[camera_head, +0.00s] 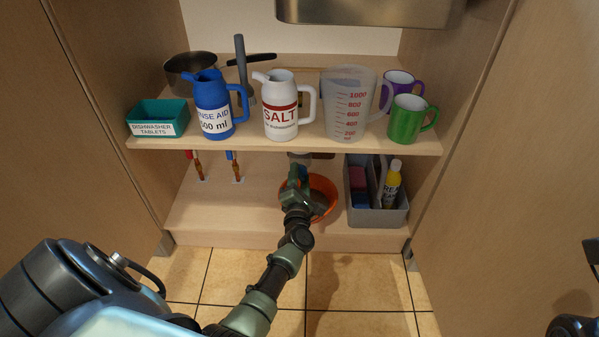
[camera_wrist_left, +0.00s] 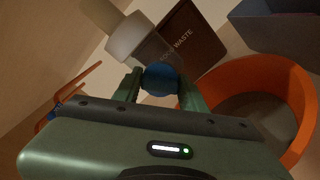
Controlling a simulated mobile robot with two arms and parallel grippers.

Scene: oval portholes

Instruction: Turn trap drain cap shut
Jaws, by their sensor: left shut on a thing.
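My left arm reaches into the lower part of the cupboard, and its gripper (camera_head: 297,178) is under the shelf, just above and left of the orange bowl. In the left wrist view the gripper (camera_wrist_left: 160,90) is shut on a round blue cap (camera_wrist_left: 160,77), one green finger on each side. The cap is next to the lower end of a pale trap body (camera_wrist_left: 135,38). Only a little of the trap (camera_head: 299,157) shows below the shelf in the head view, and the cap is hidden there. I cannot tell how far the cap is turned.
The orange bowl (camera_head: 326,187) stands on the cupboard floor. A grey caddy (camera_head: 380,216) with bottles is right of it. A dark box marked WASTE (camera_wrist_left: 193,35) is behind the cap. The shelf (camera_head: 225,146) above holds jugs and mugs. Pipes with valves stand left.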

